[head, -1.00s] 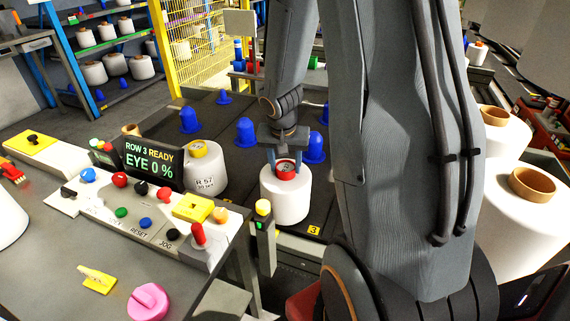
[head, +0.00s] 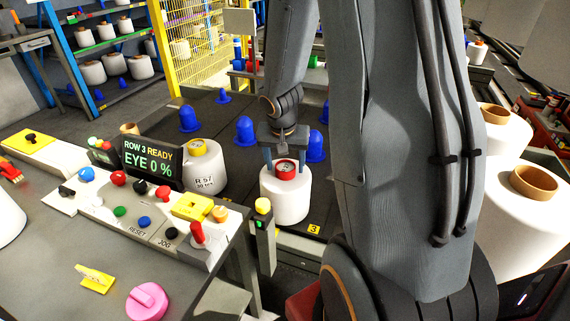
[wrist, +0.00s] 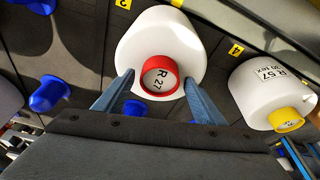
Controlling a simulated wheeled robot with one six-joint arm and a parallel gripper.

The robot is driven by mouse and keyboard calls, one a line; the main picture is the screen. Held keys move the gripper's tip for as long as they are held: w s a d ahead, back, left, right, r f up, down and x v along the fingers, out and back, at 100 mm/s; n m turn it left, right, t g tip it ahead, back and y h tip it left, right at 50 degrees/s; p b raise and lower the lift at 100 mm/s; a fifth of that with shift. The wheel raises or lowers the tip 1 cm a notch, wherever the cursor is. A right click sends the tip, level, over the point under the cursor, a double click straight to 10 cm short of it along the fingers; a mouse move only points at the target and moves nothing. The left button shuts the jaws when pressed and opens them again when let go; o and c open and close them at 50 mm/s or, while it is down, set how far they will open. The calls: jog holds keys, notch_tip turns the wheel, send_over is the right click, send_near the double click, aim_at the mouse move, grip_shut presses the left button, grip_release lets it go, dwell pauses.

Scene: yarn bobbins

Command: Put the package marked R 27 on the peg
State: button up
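The package marked R 27 (head: 285,205) is a white bobbin with a red-rimmed top. It stands upright on the dark deck beside the yellow 3 marker. In the wrist view, the R 27 package (wrist: 140,42) shows its label inside the red ring. My gripper (head: 286,165) is open over it, one finger on each side of the red top. In the wrist view my gripper's fingers (wrist: 160,82) stand apart from the ring. Several blue pegs, one behind the package (head: 245,131), stand bare. Whether a peg is inside the package is hidden.
A white package marked R 57 (head: 204,168) with a yellow top stands close on the left. The control desk (head: 70,240) with its display (head: 150,160) is at left front. A small post (head: 264,235) with a yellow cap stands near the package. Large bobbins (head: 520,215) are at right.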

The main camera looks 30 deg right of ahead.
jog(key=shift+o, duration=0.2)
jog(key=shift+s+f, duration=0.1)
jog(key=shift+p+v, duration=0.45)
jog(key=shift+v, duration=3.5)
